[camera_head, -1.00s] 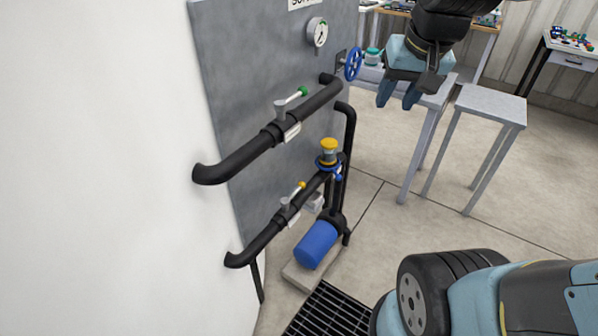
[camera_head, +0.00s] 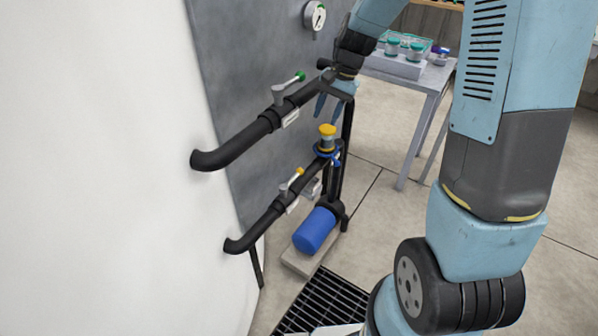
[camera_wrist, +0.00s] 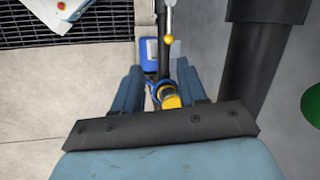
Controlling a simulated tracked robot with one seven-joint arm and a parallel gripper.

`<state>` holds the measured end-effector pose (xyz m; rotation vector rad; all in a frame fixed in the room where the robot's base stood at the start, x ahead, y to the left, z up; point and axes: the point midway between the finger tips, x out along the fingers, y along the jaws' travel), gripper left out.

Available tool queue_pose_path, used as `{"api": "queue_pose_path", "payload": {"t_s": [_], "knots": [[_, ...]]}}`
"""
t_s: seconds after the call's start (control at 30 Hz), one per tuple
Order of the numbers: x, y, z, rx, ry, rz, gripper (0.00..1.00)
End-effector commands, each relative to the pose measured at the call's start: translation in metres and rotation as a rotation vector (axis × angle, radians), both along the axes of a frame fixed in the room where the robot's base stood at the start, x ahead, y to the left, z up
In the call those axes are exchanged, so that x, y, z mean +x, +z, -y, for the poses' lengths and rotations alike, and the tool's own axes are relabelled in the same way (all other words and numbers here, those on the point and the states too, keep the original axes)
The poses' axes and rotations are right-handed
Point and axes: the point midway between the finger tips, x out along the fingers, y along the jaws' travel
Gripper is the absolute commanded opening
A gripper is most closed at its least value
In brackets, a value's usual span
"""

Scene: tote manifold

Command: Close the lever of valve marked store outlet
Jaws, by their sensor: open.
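Two lever valves sit on black pipes by the grey panel. The upper valve (camera_head: 280,95) has a lever with a green tip (camera_head: 300,76). The lower valve (camera_head: 286,193) has a lever with a yellow tip (camera_head: 299,171). Both levers run roughly along their pipes. Each has a white tag whose text I cannot read. My gripper (camera_head: 333,101) is open and empty, pointing down beside the far end of the upper pipe. In the wrist view, the yellow-tipped lever (camera_wrist: 168,36) shows well beyond my open fingers (camera_wrist: 157,68); a green knob (camera_wrist: 311,105) is at the right edge.
The upper black pipe (camera_wrist: 265,45) passes close to the right of my gripper. Below are a yellow cap (camera_head: 327,131), a blue motor (camera_head: 315,230) and a floor grate (camera_head: 323,303). A gauge (camera_head: 314,16) is on the panel (camera_head: 235,70). A table (camera_head: 428,82) stands behind.

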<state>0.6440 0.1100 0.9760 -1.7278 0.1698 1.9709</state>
Motion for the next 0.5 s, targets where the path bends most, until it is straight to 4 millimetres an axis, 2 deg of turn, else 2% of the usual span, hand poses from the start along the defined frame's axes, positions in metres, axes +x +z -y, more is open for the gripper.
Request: {"api": "queue_pose_path", "payload": {"t_s": [0.03, 0.2, 0.33, 0.5], "knots": [[0.007, -0.017, -0.004, 0.012, -0.017, -0.032, 0.41], [0.023, -0.061, -0.018, 0.046, -0.078, -0.114, 0.41], [0.030, -0.086, -0.025, 0.063, -0.113, -0.158, 0.41], [0.035, -0.102, -0.030, 0.073, -0.136, -0.185, 0.41]]}}
